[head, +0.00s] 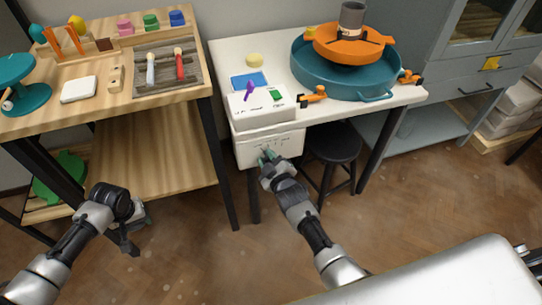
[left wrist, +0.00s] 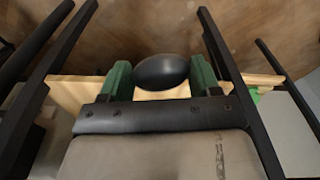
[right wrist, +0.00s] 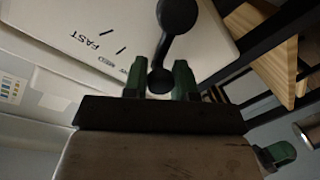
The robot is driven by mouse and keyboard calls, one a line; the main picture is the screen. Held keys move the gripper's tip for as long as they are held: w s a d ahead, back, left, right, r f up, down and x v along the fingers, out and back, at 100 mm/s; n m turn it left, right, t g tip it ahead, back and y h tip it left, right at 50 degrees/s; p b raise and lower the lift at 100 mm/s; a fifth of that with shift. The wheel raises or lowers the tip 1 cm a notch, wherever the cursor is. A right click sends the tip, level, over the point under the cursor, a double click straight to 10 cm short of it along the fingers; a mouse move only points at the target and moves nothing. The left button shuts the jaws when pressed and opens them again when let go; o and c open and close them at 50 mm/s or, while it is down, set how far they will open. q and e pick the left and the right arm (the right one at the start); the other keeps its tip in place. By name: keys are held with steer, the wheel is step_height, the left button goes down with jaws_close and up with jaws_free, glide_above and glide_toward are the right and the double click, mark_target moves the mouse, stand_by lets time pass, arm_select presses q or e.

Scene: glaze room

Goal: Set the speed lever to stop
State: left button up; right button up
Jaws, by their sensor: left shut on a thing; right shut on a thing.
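The speed lever (right wrist: 166,48) is a dark arm with a round hub and a smaller knob, seen in the right wrist view against a white panel (right wrist: 85,30) marked FAST. My right gripper (head: 267,156) is at that panel, below the wheel table. Its green fingers are shut on the lever's knob end. The head view mostly hides the lever behind the gripper, and other panel labels are unclear. My left gripper (head: 132,222) is low, in front of the wooden bench. In the left wrist view, a dark rounded thing (left wrist: 161,72) sits between its green fingers; its identity is unclear.
The white table (head: 245,55) carries a teal basin (head: 335,75) with an orange wheel, and a white box (head: 262,112) with purple and green controls. A black stool (head: 332,142) stands close right of my right gripper. The wooden bench (head: 130,120) is at left.

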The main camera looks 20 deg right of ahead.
steer(key=shift+a+f+n, duration=0.15)
steer(key=shift+a+n, duration=0.1)
steer(key=shift+n, duration=0.15)
steer(key=shift+s, duration=0.1)
steer(key=o, duration=0.9)
arm_select(q)
step_height(320, 180, up, 2)
steer(key=shift+r+p, duration=0.25)
steer(key=shift+p, duration=0.95)
arm_select(e)
steer(key=s+d+r, duration=0.1)
steer(key=s, duration=1)
steer(key=shift+s+d, duration=0.35)
